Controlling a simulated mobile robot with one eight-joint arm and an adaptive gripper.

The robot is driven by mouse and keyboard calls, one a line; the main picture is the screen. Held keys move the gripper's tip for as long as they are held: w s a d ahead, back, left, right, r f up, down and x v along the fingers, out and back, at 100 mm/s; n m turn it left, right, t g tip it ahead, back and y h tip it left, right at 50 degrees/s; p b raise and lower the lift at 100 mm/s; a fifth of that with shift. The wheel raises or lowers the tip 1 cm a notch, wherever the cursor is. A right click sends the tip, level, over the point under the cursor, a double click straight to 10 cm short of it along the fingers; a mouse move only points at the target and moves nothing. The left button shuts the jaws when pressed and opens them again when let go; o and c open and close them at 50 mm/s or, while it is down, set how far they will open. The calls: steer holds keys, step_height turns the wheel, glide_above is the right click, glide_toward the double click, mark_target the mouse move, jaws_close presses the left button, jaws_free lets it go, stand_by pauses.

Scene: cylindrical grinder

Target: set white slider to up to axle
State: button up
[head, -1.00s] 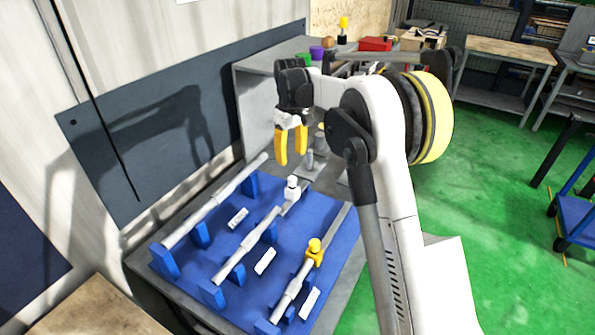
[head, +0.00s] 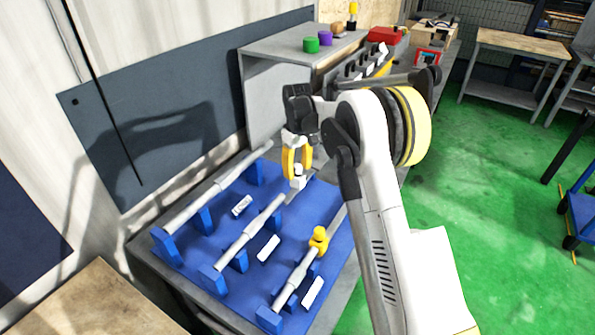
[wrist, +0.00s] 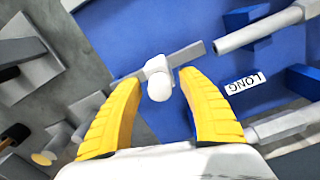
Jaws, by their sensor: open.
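The white slider (head: 298,178) sits on the middle axle (head: 247,231), near its far end, on the blue board (head: 199,266). In the wrist view the white slider (wrist: 158,78) has a rounded knob facing the camera. My gripper (head: 297,172) is open, with yellow fingers, right above and around the slider in the head view. In the wrist view the fingers (wrist: 160,92) stand on either side of the knob with gaps showing; I cannot tell that either touches it. The slider's lower part is partly hidden by the fingers in the head view.
A yellow slider (head: 319,238) sits on the right axle (head: 293,283), and another axle (head: 212,191) lies at left. White labels lie between them; one reads LONG (wrist: 246,84). A grey shelf (head: 290,47) with a green cylinder (head: 311,45) stands behind.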

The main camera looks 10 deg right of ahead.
jaws_close()
steer(key=s+a, duration=0.5)
steer(key=shift+s+a, duration=0.1)
jaws_free()
steer(key=shift+s+a, duration=0.1)
steer(key=shift+a, duration=0.05)
step_height(320, 180, up, 12)
stand_by(0.6)
